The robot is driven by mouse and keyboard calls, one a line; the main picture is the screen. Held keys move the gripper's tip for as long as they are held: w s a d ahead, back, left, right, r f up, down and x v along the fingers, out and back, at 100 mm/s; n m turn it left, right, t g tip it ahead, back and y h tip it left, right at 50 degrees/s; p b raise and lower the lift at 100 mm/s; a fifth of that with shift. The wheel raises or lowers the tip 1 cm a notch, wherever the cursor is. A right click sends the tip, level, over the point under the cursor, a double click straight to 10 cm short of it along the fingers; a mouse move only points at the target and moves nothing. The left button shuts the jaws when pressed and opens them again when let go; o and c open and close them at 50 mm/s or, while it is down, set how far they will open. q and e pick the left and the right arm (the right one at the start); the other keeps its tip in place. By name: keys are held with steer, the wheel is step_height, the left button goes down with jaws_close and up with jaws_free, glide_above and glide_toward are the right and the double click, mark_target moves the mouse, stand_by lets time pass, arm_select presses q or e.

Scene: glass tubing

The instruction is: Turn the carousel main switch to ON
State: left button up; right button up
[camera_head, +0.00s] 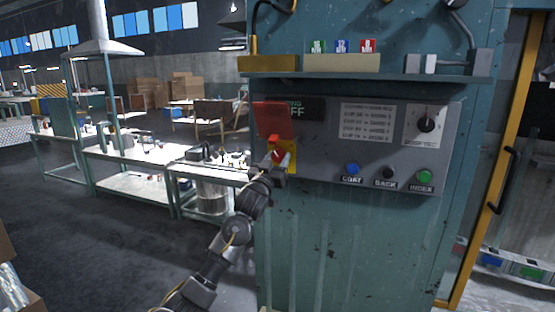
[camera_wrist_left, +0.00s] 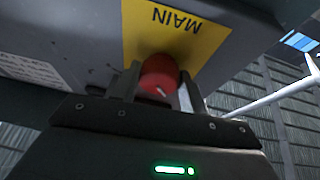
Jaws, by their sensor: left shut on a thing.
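The main switch is a red knob (camera_head: 279,154) on a yellow plate (camera_head: 292,166) at the left end of the grey control panel (camera_head: 330,165). In the left wrist view the red knob (camera_wrist_left: 158,75) sits between my two fingers, below the upside-down word MAIN on the yellow plate (camera_wrist_left: 190,28). My left gripper (camera_head: 276,163) is shut on the knob and hides part of it. A red square piece (camera_head: 270,119) stands above the knob. The dark sign (camera_head: 301,110) beside it is partly covered; "FF" is readable. My right gripper is not in view.
Blue (camera_head: 352,169), black (camera_head: 389,173) and green (camera_head: 424,176) buttons labelled COAT, BACK and INDEX line the panel's lower right. A black dial (camera_head: 426,125) is above them. A shelf (camera_head: 370,77) juts out over the panel. Workbenches (camera_head: 135,160) stand to the left.

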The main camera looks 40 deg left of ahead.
arm_select(q)
steer(key=m+h, duration=0.1)
steer(key=m, duration=0.2)
steer(key=m+h+p, duration=0.1)
steer(key=m+h, duration=0.1)
steer(key=m, duration=0.1)
steer(key=shift+a+r, duration=0.1)
steer(key=shift+a, duration=0.05)
steer(key=m+h, duration=0.1)
steer(key=m, duration=0.1)
steer(key=m+h+p, duration=0.1)
steer(key=m, duration=0.2)
steer(key=shift+s+a+r+g, duration=0.1)
steer(key=shift+g, duration=0.3)
steer(key=m+h+p, duration=0.1)
steer(key=m, duration=0.2)
steer(key=m+g, duration=0.1)
steer(key=m, duration=0.2)
steer(key=shift+r+g+h+p, duration=0.15)
steer(key=shift+g+h+p, duration=0.15)
steer(key=shift+h+p, duration=0.1)
steer(key=shift+m+g+p, duration=0.4)
steer(key=shift+m+g, duration=0.2)
steer(key=shift+m, duration=0.9)
steer(key=o, duration=1)
steer(key=shift+c, duration=0.2)
